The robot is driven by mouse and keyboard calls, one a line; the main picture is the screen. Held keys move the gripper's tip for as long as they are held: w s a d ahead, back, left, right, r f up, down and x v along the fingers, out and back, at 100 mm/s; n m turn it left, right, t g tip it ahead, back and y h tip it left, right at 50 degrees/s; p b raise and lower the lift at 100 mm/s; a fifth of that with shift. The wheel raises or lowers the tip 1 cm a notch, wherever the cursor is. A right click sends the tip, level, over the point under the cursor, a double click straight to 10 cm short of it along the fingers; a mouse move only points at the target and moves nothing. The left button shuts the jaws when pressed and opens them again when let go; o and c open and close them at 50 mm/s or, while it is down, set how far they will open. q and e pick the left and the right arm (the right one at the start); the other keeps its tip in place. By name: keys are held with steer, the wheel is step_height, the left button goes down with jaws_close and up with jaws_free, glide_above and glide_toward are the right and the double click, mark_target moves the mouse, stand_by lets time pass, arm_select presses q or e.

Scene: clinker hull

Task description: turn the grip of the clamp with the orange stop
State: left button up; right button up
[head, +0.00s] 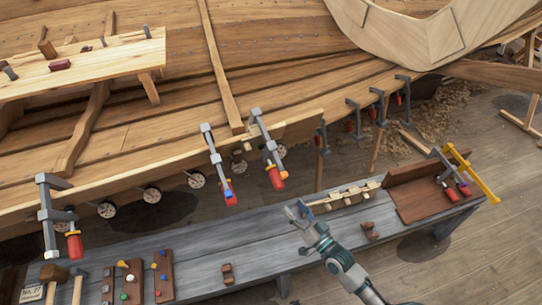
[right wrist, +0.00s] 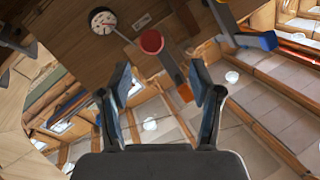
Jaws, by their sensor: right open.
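The clamp with the orange stop (head: 268,146) hangs on the hull's plank edge near the middle of the head view. Its red grip (head: 277,179) points down, with the orange stop (head: 282,174) beside it. My right gripper (head: 297,209) is open and empty, below and slightly right of that grip, apart from it. In the right wrist view the red grip (right wrist: 151,42) shows end-on beyond and between the open fingers (right wrist: 163,78). The orange stop (right wrist: 185,92) shows near the right finger. My left gripper is not in view.
A clamp with a blue stop (head: 216,160) hangs just left; its stop (right wrist: 264,41) shows in the wrist view. Another clamp (head: 46,214) is far left, several more back right. A grey bench (head: 195,255) below carries tools, blocks and a brown tray (head: 418,205).

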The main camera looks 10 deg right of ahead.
mark_target(275, 177)
steer(key=s+r+n+h+p, duration=0.1)
steer(key=s+n+h+p, duration=0.1)
steer(key=s+n+h, duration=0.15)
steer(key=shift+h, duration=0.55)
steer(key=w+a, duration=0.1)
steer(key=w, duration=0.4)
steer(key=w+a, duration=0.1)
steer(key=w, duration=0.4)
steer(key=w+a+b, duration=0.1)
steer(key=w, duration=0.4)
steer(key=shift+w+a, duration=0.15)
steer(key=shift+w, duration=0.5)
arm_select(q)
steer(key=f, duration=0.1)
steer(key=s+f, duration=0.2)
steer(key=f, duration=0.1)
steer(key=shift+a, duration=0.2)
arm_select(e)
steer(key=shift+w, duration=0.15)
steer(key=c, duration=0.4)
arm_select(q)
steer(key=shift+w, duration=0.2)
arm_select(e)
steer(key=c, duration=0.8)
